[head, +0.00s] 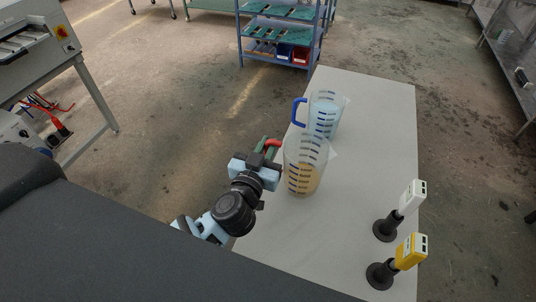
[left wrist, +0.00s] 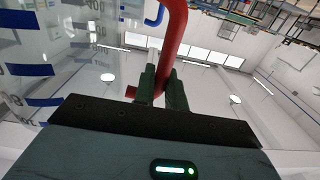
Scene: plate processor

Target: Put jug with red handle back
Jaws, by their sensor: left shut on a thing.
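The clear jug with the red handle (head: 305,168) stands upright on the grey table (head: 376,110) and holds some tan liquid. My left gripper (head: 268,150) is at the jug's left side, shut on its red handle. In the left wrist view the red handle (left wrist: 172,45) runs between the two green fingers (left wrist: 162,88), and the jug's clear wall with blue marks (left wrist: 30,70) fills the left side. Whether the jug's base touches the table is hard to tell. My right gripper is not in view.
A second clear jug with a blue handle (head: 325,113) stands just behind the red-handled one. A white device (head: 411,197) and a yellow device (head: 410,251) stand on black bases at the table's front right. The table's right middle is clear.

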